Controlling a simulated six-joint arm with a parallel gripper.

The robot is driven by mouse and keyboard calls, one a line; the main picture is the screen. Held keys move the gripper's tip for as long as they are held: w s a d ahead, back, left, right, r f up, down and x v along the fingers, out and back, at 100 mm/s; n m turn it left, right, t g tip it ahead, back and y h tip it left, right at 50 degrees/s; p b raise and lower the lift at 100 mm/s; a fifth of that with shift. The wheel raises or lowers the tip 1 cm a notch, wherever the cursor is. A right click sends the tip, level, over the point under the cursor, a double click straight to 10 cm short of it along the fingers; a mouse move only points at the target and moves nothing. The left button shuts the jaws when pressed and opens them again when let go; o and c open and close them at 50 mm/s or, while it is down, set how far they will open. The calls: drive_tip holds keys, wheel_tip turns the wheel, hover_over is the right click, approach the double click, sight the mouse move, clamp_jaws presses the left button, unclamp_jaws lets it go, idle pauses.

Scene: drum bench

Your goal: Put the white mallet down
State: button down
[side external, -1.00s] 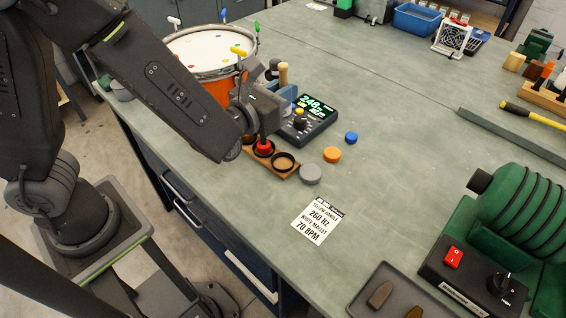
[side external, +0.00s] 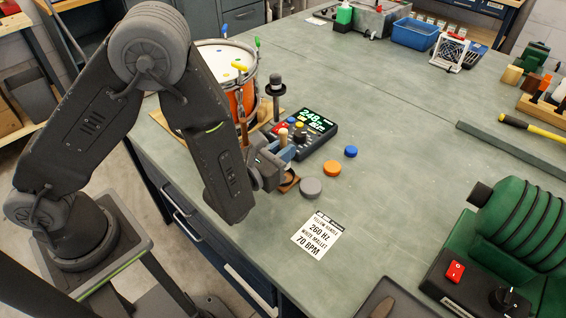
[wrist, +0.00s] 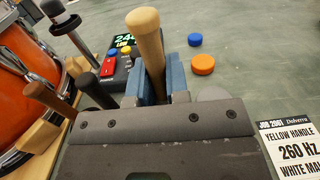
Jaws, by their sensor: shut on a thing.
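My gripper (side external: 281,160) is shut on a mallet, taken to be the white mallet, with a pale wooden handle (side external: 283,136). In the wrist view the handle (wrist: 147,38) stands up tilted between the blue jaws (wrist: 155,84). The mallet's head is hidden below my gripper, so its colour does not show. My gripper is low over the brown wooden rack (side external: 292,184), mostly covering it. I cannot tell whether the mallet touches the rack.
The control box (side external: 311,127) with a lit screen stands just behind my gripper. The orange drum (side external: 233,102) is to the left. Grey (side external: 310,188), orange (side external: 332,168) and blue (side external: 351,151) discs lie right of the rack. A job card (side external: 318,235) lies in front; the middle bench is clear.

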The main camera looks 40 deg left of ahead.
drive_tip(key=shift+f, duration=1.95)
drive_tip(key=c, duration=1.1)
unclamp_jaws()
drive_tip(key=shift+f, duration=0.15)
